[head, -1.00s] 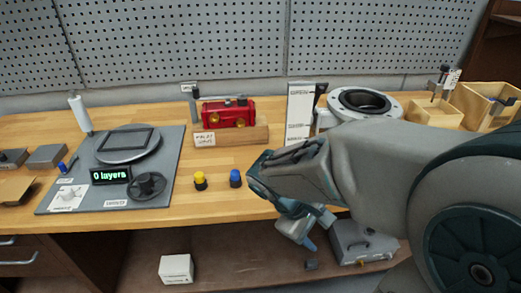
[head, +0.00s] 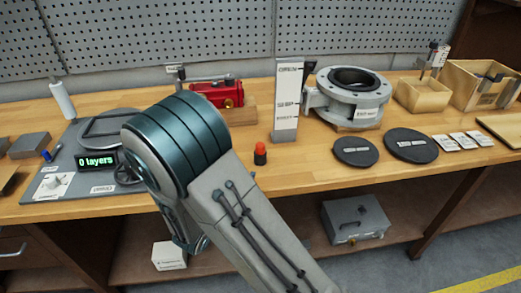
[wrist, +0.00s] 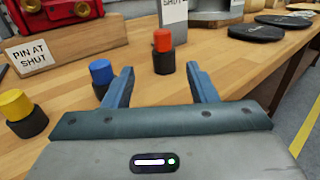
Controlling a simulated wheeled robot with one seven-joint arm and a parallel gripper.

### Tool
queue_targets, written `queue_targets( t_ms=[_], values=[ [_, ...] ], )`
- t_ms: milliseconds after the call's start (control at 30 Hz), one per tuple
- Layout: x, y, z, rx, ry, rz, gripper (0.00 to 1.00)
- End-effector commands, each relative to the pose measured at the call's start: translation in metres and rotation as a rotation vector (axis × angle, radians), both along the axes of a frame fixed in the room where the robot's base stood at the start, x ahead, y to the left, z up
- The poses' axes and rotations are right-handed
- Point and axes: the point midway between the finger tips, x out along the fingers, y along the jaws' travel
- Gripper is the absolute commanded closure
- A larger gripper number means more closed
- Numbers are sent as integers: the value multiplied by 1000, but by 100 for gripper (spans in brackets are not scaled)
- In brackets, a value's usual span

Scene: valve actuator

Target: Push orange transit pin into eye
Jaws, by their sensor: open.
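The orange pin (head: 260,153) stands upright in a black base on the wooden bench. In the wrist view the orange pin (wrist: 163,41) is just beyond my gripper (wrist: 160,76), roughly centred between the two fingertips. My gripper is open and empty, with blue-grey fingers apart. In the head view my arm hides it. The red actuator (head: 217,93) sits on a wooden block at the back; its lower part also shows in the wrist view (wrist: 52,12), above a "PIN AT SHUT" label (wrist: 30,55). I cannot make out the eye.
A blue pin (wrist: 102,72) stands beside the left finger, and a yellow pin (wrist: 18,107) is farther left. A white labelled post (head: 287,100), a grey valve body (head: 345,100) and two dark discs (head: 355,151) stand to the right.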

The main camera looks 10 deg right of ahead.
Motion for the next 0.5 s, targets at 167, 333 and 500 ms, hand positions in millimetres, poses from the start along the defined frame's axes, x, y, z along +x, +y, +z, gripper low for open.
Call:
queue_targets(
  t_ms=[167, 333, 500],
  values=[
    [28, -26, 2, 2, -1, -10, 48],
    [49, -43, 2, 3, 0, -8, 48],
    [58, -50, 1, 3, 0, -5, 48]
  ],
)
